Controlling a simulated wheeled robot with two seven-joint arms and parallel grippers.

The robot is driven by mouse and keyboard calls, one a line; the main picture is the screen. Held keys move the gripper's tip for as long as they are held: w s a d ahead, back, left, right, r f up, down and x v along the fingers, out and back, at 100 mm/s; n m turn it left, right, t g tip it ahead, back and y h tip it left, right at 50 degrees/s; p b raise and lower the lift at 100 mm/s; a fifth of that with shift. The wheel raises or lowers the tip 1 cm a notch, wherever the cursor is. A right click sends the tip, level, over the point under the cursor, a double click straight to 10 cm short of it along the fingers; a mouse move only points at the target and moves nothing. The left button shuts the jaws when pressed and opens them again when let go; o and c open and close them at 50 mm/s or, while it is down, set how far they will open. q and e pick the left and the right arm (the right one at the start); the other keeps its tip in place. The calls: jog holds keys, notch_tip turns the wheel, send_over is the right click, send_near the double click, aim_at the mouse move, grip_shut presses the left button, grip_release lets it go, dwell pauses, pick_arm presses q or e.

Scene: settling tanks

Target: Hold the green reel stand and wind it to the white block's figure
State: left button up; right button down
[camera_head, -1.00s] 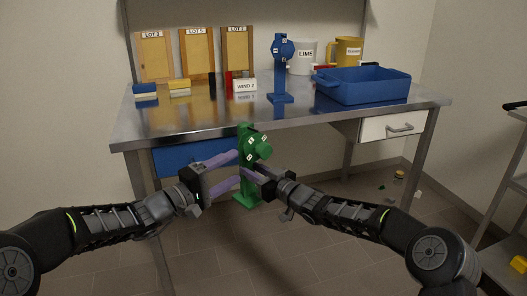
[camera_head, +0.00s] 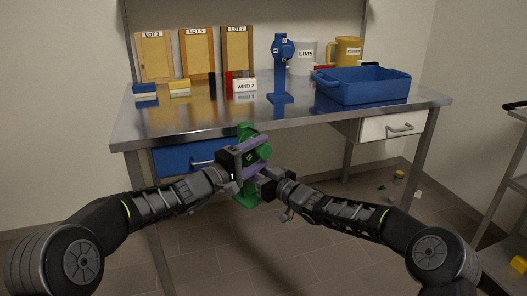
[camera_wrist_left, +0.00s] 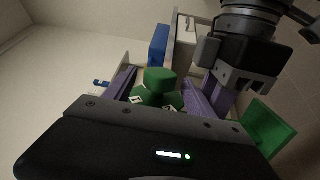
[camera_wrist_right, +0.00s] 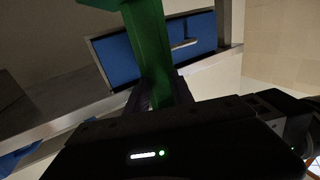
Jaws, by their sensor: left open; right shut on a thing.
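The green reel stand (camera_head: 246,199) is held upright in front of the workbench. My right gripper (camera_head: 257,182) is shut on its post, which shows between the fingers in the right wrist view (camera_wrist_right: 157,70). My left gripper (camera_head: 262,156) is open, its purple fingers on either side of the green reel's round knob (camera_wrist_left: 160,82) in the left wrist view. I cannot tell whether they touch it. The reel's white marks are partly hidden by the fingers. The white block (camera_head: 245,86) stands on the bench and appears to read "WIND 2".
On the steel bench (camera_head: 200,121) stand a blue reel stand (camera_head: 281,75), a blue bin (camera_head: 368,88), a white mug (camera_head: 301,58), a yellow mug (camera_head: 347,50) and wooden lot boards (camera_head: 198,55). Blue (camera_head: 185,157) and white (camera_head: 392,125) drawers sit under the bench top, behind my grippers.

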pick_arm(q)
jog(key=shift+x, duration=0.95)
jog(key=shift+c, duration=0.2)
jog(key=c, duration=1.3)
jog(key=shift+s+y, duration=0.1)
jog(key=shift+y, duration=0.2)
jog(key=shift+d+r+g+y, duration=0.15)
jog(key=shift+g+y, duration=0.25)
jog(key=shift+g, duration=0.3)
jog(key=shift+g+y, duration=0.9)
jog(key=shift+y, duration=0.2)
jog(key=shift+g+y, duration=0.8)
jog(key=shift+y, duration=0.3)
